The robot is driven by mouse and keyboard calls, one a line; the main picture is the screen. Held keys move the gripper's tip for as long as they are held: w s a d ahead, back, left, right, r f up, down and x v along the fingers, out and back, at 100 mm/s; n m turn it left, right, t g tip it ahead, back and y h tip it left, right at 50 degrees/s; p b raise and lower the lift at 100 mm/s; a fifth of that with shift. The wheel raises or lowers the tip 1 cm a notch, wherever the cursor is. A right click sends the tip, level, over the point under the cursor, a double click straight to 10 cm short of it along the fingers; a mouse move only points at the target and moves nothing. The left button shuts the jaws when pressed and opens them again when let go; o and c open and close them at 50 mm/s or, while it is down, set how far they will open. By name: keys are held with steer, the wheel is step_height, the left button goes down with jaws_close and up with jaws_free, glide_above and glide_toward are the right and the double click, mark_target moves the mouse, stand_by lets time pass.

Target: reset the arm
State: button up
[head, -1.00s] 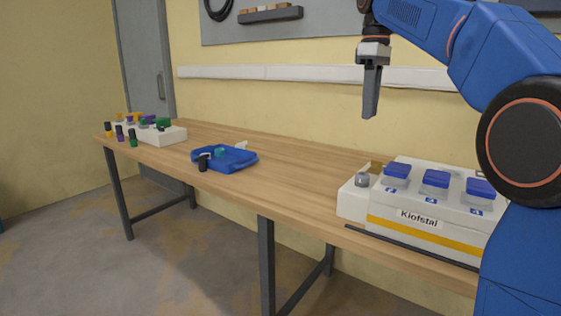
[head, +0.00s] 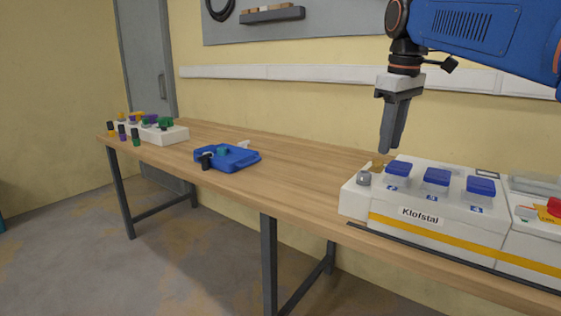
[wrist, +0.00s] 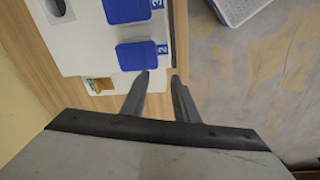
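My gripper (head: 391,146) hangs above the back edge of the white Klofstal box (head: 405,228), fingers pointing down. Nothing is held between its fingers. In the wrist view my gripper (wrist: 160,76) shows two dark fingers with a gap between them, reaching over the side of the white box (wrist: 90,40). The box carries several blue lids, such as the middle one (head: 436,177), and a grey round knob (head: 364,178) at its left end. My blue arm comes in from the upper right.
A red button (head: 554,206) sits on the unit at the far right. A white block (head: 172,135) with coloured pieces stands at the far left. The wooden tabletop (head: 300,175) between is clear.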

steer(key=s+d+f+m+t, duration=0.1)
steer(key=s+f+m, duration=0.3)
steer(key=s+f, duration=0.8)
steer(key=s+d+f+m+t, duration=0.2)
steer(key=s+f, duration=1)
steer(key=f, duration=0.6)
steer(key=shift+d+f+m, duration=0.35)
steer(key=shift+m, duration=0.55)
steer(key=shift+s, duration=0.1)
